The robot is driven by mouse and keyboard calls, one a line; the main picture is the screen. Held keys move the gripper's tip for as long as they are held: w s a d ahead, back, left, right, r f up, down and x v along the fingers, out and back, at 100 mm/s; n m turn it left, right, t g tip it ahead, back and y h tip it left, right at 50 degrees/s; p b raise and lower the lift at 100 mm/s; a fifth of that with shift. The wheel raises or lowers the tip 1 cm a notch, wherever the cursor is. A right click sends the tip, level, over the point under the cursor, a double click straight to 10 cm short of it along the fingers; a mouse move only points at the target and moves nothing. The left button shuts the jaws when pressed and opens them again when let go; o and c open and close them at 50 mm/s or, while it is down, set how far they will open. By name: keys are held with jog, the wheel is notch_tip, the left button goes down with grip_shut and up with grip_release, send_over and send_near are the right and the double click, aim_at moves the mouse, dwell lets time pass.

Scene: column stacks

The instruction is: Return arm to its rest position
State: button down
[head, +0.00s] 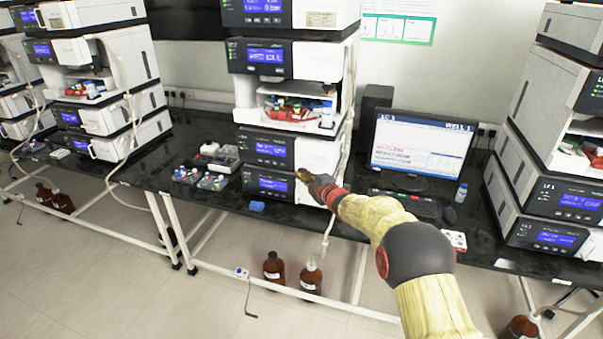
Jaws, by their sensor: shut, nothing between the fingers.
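My arm (373,216) reaches from the lower right up and to the left, over the front edge of the black bench. My gripper (304,176) is at its far end, in front of the lower units of the middle instrument stack (268,150). The gripper is small in the picture; it is shut and holds nothing. I cannot tell how far its tip stands from the stack.
The bench (150,179) carries stacks at left (110,118) and right (548,205). A monitor (422,150), vial trays (203,178) and a blue item (257,206) stand on it. Brown bottles (274,268) stand on the floor below. The floor at front left is clear.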

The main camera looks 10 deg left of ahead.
jog(key=p+v, duration=0.1)
jog(key=v, duration=0.7)
jog(key=s+d+f+m+g+h, duration=0.2)
jog(key=s+d+f+m+h, duration=0.2)
jog(key=d+f+m+h, duration=0.65)
jog(key=s+d+f+m+g+y, duration=0.1)
jog(key=s+d+f+m+g, duration=0.1)
jog(key=s+d, duration=0.4)
jog(key=s+d+r+m+g, duration=0.1)
jog(key=s+d+r+m, duration=0.3)
jog(key=s, duration=1)
jog(key=s+d+r+m+h, duration=0.1)
jog(key=s+d+r+m, duration=0.3)
jog(key=s+d+r, duration=0.4)
jog(key=s+d+r+m+g, duration=0.1)
jog(key=s+d+r+m, duration=0.3)
jog(key=s, duration=1.8)
notch_tip(320, 180, up, 5)
jog(key=shift+s+d+r+g, duration=0.15)
jog(key=shift+s+d+g, duration=0.15)
jog(key=shift+d, duration=0.9)
jog(key=shift+h, duration=0.25)
